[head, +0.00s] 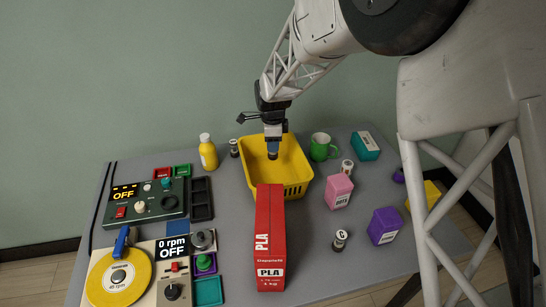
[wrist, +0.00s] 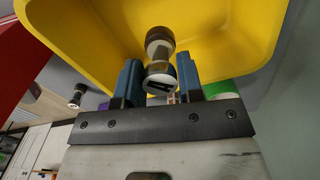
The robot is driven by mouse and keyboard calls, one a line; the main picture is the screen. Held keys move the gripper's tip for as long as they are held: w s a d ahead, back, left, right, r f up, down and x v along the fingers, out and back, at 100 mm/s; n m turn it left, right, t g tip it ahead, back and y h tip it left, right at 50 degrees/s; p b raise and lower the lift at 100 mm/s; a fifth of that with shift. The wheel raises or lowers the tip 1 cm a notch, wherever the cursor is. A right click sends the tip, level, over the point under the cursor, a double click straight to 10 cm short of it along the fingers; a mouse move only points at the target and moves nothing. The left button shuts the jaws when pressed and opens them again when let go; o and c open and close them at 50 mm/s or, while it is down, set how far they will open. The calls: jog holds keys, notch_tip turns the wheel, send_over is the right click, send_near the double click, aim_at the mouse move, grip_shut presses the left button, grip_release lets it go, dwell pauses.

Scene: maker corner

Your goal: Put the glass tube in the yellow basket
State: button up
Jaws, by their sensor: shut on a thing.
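The glass tube (head: 272,155) is a small cylinder with dark ends and a pale middle. My gripper (head: 272,144) is shut on it, and it hangs below the fingers within the outline of the yellow basket (head: 298,189) in the head view. In the wrist view, the tube (wrist: 159,50) sits between the two blue fingers of my gripper (wrist: 160,76), with the yellow basket (wrist: 235,40) behind it. I cannot tell how far the tube is above the basket floor. No other thing shows in the basket.
A tall red PLA box (head: 269,235) stands right in front of the basket. A yellow bottle (head: 208,153) and a small dark-capped tube (head: 234,148) are left of it. A green mug (head: 320,147), pink box (head: 339,190) and purple box (head: 384,226) stand right.

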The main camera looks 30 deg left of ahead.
aim_at(273, 156)
jog(key=shift+f, duration=3.1)
jog(key=shift+f, duration=0.1)
jog(key=shift+f, duration=1.8)
jog(key=shift+f, duration=0.1)
jog(key=o, duration=0.9)
